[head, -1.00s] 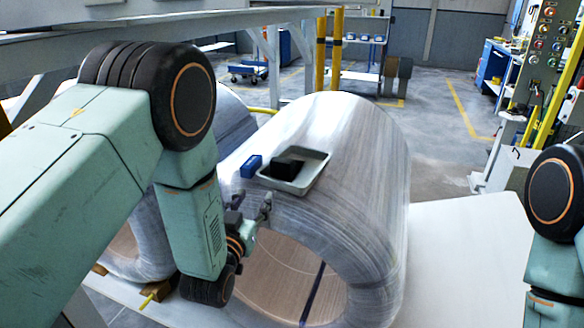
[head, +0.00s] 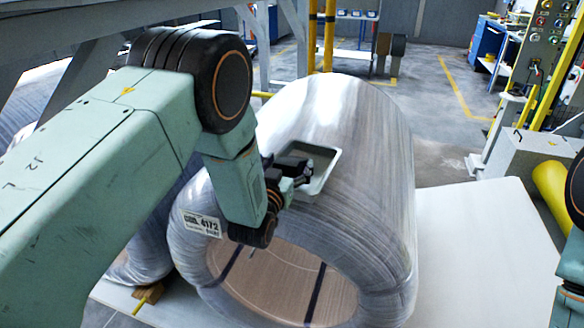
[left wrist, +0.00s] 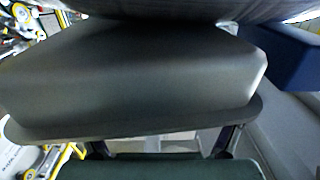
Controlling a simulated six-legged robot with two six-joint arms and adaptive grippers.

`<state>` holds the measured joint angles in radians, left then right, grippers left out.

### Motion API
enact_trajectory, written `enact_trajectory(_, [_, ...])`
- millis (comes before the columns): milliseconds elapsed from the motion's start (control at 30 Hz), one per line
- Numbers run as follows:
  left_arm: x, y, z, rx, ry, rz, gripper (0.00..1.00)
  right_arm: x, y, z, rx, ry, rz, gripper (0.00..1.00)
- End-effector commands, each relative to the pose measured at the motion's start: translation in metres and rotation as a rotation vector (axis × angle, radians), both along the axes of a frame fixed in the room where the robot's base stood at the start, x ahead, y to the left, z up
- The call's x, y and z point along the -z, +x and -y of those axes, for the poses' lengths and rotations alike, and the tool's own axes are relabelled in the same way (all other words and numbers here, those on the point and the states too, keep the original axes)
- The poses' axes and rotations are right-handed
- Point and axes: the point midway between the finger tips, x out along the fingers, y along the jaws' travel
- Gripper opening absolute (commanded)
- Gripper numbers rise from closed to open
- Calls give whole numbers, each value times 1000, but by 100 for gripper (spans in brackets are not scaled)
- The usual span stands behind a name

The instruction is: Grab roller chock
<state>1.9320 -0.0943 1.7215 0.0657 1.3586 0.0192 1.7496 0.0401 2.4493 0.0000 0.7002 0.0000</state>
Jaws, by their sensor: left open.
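A grey tray (head: 331,162) rests on top of the wrapped coil. A dark block (head: 292,163) shows inside it, partly hidden by my left gripper; I cannot tell for sure whether it is the roller chock. My left gripper (head: 303,180) is open, at the near left side of the tray and overlapping its edge in the head view. Touching cannot be told. In the left wrist view the tray's outer wall (left wrist: 130,85) fills the middle, and a blue block (left wrist: 292,52) sits beside it at right. My arm hides that block in the head view. My right gripper is out of view.
The large wrapped coil (head: 375,165) lies under the tray, with its open bore facing me. A white board (head: 470,245) lies on the floor at right. A control panel stands at the far right, and metal beams cross the upper left.

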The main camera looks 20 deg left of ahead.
Motion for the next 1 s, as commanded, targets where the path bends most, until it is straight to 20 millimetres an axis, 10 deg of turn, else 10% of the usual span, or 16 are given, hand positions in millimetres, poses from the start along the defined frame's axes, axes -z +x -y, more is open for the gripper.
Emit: enact_trajectory(1000, [-3,2,0,2,0,8,10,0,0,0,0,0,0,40])
